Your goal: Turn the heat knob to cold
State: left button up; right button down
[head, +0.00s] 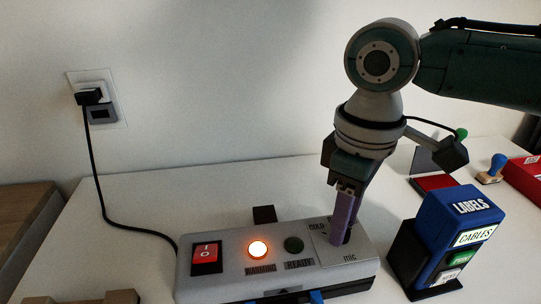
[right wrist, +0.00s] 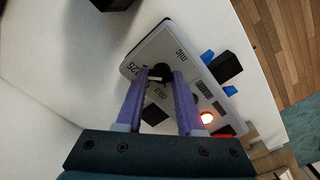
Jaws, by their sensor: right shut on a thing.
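The grey machine (head: 277,257) stands on the white table, with the heat knob at the right end of its top panel. The dark knob (right wrist: 160,71) sits between the purple fingers of my right gripper (head: 344,232) and is mostly hidden by them in the head view. My right gripper (right wrist: 161,78) points down and is shut on the knob. The "COLD" label shows left of the fingers and a "mic" label in front of them in the head view. I cannot tell where the knob's pointer stands. My left gripper is not in view.
A blue "LABELS" box in a dark holder (head: 408,262) stands close right. A black cable (head: 105,212) runs to the wall socket.

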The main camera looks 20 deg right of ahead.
jog(key=shift+r+n+p, duration=0.15)
jog(key=shift+n+p, duration=0.85)
jog(key=shift+p, duration=0.05)
jog(key=n+p, duration=0.1)
jog(key=n, duration=0.1)
jog(key=shift+a+n+p, duration=0.1)
jog(key=shift+n+p, duration=0.2)
jog(key=shift+p, duration=0.05)
jog(key=n+p, duration=0.1)
jog(key=n, duration=0.1)
jog(key=shift+n, duration=0.3)
jog(key=n+p, duration=0.1)
jog(key=n, duration=0.2)
jog(key=shift+a+n, duration=0.1)
jog(key=shift+n, duration=0.3)
jog(key=n, duration=1)
jog(key=shift+a, duration=0.1)
